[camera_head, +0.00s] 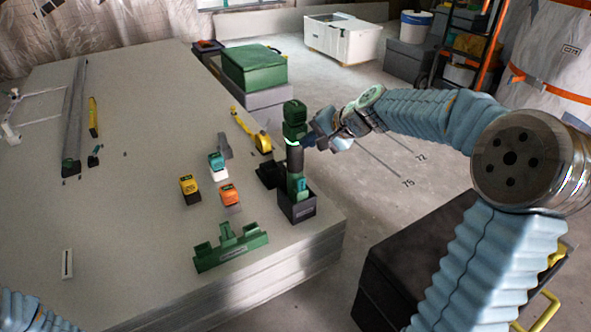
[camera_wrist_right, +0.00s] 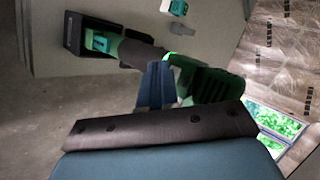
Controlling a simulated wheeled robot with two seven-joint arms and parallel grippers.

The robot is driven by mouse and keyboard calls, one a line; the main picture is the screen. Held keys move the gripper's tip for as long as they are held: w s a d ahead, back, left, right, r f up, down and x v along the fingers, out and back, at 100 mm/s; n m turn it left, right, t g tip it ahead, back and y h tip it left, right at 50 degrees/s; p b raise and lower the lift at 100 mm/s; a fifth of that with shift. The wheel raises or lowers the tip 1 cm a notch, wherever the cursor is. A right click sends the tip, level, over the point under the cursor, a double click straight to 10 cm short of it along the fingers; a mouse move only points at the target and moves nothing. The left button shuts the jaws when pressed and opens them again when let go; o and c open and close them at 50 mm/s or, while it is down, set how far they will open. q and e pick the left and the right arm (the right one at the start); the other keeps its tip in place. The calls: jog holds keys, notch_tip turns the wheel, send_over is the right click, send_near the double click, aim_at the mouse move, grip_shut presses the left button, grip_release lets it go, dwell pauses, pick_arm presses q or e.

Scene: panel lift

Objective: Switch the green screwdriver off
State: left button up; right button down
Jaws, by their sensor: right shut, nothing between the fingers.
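The green screwdriver (camera_head: 295,122) stands upright in a dark holder (camera_head: 297,207) near the right edge of the board stack. It has a dark middle band with a small bright green light on its side. My right gripper (camera_head: 309,141) is shut and empty, with its fingertips right beside the screwdriver at the height of the lit band. In the right wrist view the blue fingers (camera_wrist_right: 157,86) reach to the green and black body (camera_wrist_right: 205,84); whether they touch it I cannot tell. My left gripper is out of view; only a bit of my left arm shows at bottom left.
On the board stack (camera_head: 130,240) lie a yellow tape measure (camera_head: 263,143), a green rack (camera_head: 231,247), and yellow (camera_head: 189,189), teal (camera_head: 217,166) and orange (camera_head: 229,194) items. A green case (camera_head: 254,68) stands behind. A dark box (camera_head: 420,250) stands at lower right.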

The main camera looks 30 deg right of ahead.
jog(key=shift+w, duration=0.25)
dwell(0.4)
jog(key=shift+s+b, duration=0.3)
jog(key=shift+s, duration=0.25)
jog(key=s+b, duration=0.2)
jog(key=s, duration=0.4)
jog(key=shift+d+b, duration=0.25)
jog(key=shift+b, duration=0.1)
